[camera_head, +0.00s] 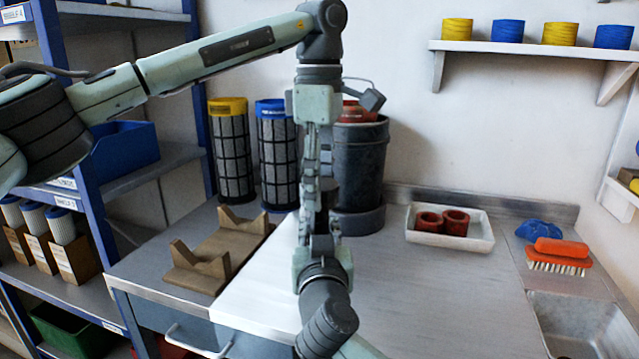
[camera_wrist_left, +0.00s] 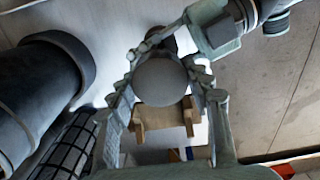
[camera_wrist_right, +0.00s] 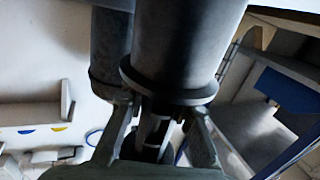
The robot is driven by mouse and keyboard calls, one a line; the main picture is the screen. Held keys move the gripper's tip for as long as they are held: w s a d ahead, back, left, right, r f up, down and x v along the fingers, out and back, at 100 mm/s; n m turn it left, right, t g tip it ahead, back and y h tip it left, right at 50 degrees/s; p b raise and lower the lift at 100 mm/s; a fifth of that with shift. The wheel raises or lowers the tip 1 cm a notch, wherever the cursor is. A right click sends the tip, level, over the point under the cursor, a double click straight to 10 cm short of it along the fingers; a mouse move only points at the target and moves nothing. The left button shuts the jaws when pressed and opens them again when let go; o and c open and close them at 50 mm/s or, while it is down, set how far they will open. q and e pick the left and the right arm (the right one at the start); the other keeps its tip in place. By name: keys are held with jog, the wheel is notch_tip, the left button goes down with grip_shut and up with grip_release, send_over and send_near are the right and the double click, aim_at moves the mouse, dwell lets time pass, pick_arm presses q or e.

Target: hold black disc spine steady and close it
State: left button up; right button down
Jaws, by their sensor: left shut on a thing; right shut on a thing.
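Both my grippers meet over the bench, one above the other. My left gripper (camera_head: 313,195) points down and is shut on a dark piece that I take for the black disc spine (camera_head: 327,188). In the left wrist view the spine shows as a rounded dark grey end (camera_wrist_left: 160,82) between the fingers. My right gripper (camera_head: 318,236) reaches up from below and is shut on the lower part of it. In the right wrist view dark parts show between its fingertips (camera_wrist_right: 158,112). The fingers hide most of the spine, so I cannot tell whether it is open or closed.
A dark canister (camera_head: 364,165) stands close behind the grippers. A wooden cradle (camera_head: 222,252) lies empty to the left, with two mesh filters (camera_head: 231,150) behind it. A white tray (camera_head: 478,240) with red rings, an orange brush (camera_head: 560,250) and a sink are right. The bench front is clear.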

pick_arm(q)
jog(key=shift+m, duration=0.6)
jog(key=o, duration=1.3)
jog(key=shift+r, duration=2.3)
jog(key=shift+c, duration=0.4)
